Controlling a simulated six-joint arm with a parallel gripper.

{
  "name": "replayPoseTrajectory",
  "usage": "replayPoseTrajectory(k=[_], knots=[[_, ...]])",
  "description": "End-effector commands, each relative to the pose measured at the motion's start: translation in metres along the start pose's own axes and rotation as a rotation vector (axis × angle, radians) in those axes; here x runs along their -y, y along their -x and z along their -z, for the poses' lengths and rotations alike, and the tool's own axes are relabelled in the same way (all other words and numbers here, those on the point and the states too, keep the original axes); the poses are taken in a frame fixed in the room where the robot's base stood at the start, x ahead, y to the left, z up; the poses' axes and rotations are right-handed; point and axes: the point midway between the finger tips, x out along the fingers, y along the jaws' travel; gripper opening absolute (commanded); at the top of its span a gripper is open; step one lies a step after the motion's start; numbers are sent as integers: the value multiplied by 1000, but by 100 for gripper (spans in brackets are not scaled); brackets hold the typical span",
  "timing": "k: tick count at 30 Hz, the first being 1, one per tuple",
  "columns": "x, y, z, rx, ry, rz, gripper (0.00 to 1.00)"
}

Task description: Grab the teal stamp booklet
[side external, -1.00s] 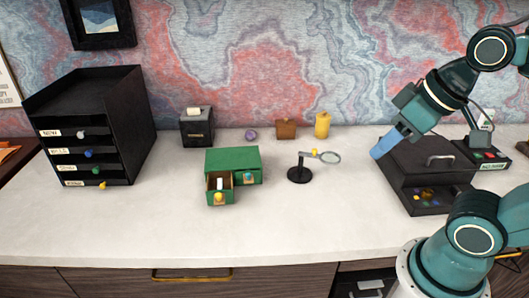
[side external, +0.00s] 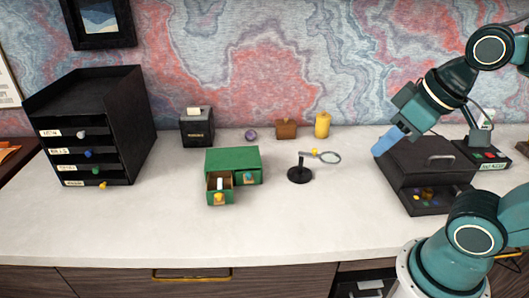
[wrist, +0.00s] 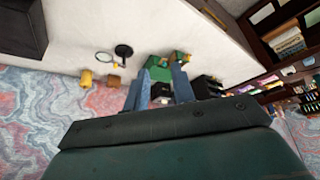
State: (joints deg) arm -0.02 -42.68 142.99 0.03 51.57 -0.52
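I cannot make out a teal stamp booklet in either view. My gripper (side external: 386,145), with blue fingers, hangs at the right beside the black box with a handle (side external: 440,160), above the desk. In the wrist view my gripper (wrist: 160,72) has its two fingers apart, with nothing held between them. The green drawer box (side external: 245,160) stands mid-desk, well left of the gripper. Its left drawer (side external: 214,196) is pulled out and holds a small white item (side external: 220,184). Its right drawer looks shut. The insides of the other containers are mostly hidden.
A black drawer tower (side external: 125,110) stands at the left. A magnifier on a black stand (side external: 300,173) is right of the green box. A dark dispenser (side external: 197,128), brown box (side external: 286,130) and yellow canister (side external: 322,125) line the wall. The front desk is clear.

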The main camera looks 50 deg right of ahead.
Motion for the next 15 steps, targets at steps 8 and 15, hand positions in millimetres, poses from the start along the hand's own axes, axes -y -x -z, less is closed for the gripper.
replayPoseTrajectory(k=[8, 15], knots=[[0, -1, 27, 25, 135, -1, 25], [0, -10, 74, 67, 385, 5, 25]])
